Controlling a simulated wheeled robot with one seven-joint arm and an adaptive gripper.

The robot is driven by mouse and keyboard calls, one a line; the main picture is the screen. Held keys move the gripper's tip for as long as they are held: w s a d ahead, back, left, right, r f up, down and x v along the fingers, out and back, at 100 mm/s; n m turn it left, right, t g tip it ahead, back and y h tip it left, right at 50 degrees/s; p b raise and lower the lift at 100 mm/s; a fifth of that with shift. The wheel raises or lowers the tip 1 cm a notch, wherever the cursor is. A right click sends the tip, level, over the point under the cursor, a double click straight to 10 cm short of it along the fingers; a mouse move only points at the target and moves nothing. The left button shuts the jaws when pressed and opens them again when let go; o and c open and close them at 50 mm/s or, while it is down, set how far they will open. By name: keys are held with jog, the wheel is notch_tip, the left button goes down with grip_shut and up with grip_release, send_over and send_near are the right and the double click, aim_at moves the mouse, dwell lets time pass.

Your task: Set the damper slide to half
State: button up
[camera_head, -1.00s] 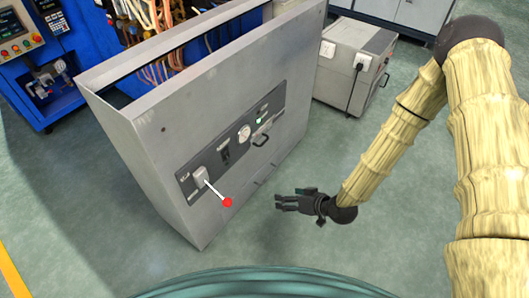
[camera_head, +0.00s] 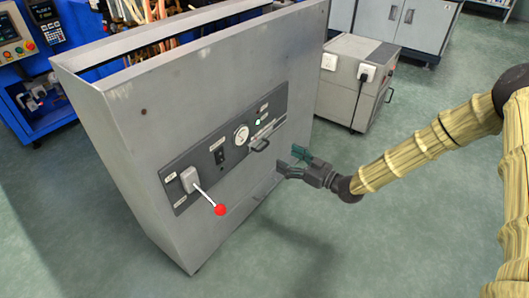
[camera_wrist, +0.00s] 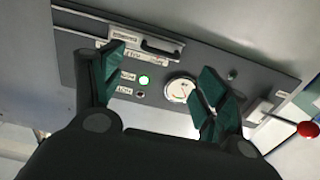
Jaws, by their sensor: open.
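The damper slide appears to be the dark handle (camera_head: 259,145) on a short track at the right end of the control panel (camera_head: 205,166). In the wrist view the handle (camera_wrist: 160,48) sits in a slot beside a small scale, towards the slot's right end; its exact setting cannot be read. My gripper (camera_head: 291,162) is open and empty, just in front of the cabinet, right of and slightly below the handle. In the wrist view my two green-padded fingers (camera_wrist: 158,88) are spread below the slot, apart from the handle.
The panel also bears a lever with a red knob (camera_head: 220,210), a switch (camera_head: 220,156), a round gauge (camera_head: 241,135) and a lit green lamp (camera_head: 258,122). The red knob sticks out from the panel. A grey box (camera_head: 345,80) stands behind right. Floor in front is clear.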

aim_at(265, 145)
jog(key=shift+b+x, duration=1.6)
jog(key=shift+x, duration=3.65)
